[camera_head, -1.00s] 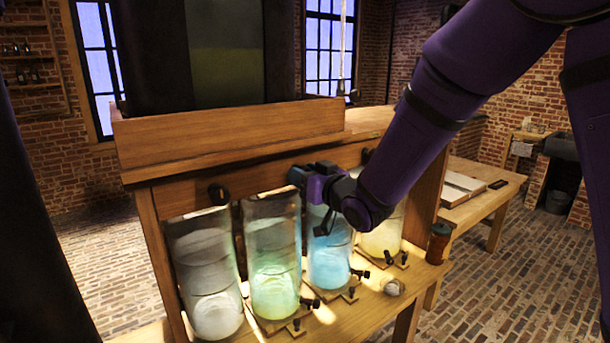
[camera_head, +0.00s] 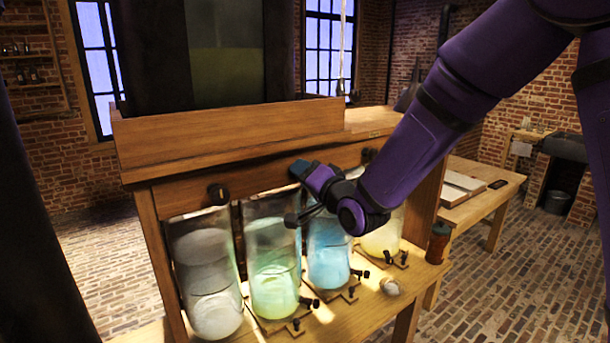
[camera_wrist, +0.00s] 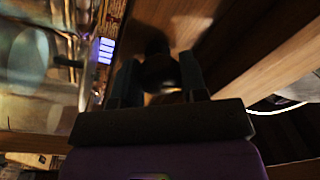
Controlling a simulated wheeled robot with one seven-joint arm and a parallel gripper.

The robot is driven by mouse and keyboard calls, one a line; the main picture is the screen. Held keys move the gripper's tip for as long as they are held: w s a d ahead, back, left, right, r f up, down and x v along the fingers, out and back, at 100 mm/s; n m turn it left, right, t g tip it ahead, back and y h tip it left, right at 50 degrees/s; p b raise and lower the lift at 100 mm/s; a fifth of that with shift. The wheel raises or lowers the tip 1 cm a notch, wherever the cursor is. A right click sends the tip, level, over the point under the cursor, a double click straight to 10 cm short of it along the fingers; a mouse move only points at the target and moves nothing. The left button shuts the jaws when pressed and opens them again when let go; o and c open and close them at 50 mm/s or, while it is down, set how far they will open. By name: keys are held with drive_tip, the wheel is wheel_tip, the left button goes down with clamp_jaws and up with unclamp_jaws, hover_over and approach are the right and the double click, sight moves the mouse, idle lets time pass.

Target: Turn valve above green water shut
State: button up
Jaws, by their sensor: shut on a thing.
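The jar of green water (camera_head: 272,262) stands second from the left under the wooden beam. My gripper (camera_head: 300,171) is at the beam above the gap between the green and blue jars. In the wrist view my gripper (camera_wrist: 158,85) has its two fingers closed around a dark round valve knob (camera_wrist: 158,68) on the wood. In the head view my gripper hides this knob, so its exact angle cannot be told. Other dark valve knobs show above the white jar (camera_head: 218,194) and above the yellow jar (camera_head: 368,155).
The jar of white water (camera_head: 207,275), the blue jar (camera_head: 327,258) and the yellow jar (camera_head: 382,236) stand in the same row. Small black taps (camera_head: 308,302) stick out on the shelf in front. A reddish-brown container (camera_head: 438,242) stands at the shelf's right end.

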drive_tip(key=shift+m, duration=0.9)
drive_tip(key=o, duration=0.9)
drive_tip(key=r+v, duration=0.1)
drive_tip(key=v, duration=0.9)
drive_tip(key=shift+s+d+f, duration=0.2)
drive_tip(key=shift+s+f, duration=0.2)
drive_tip(key=shift+f, duration=0.15)
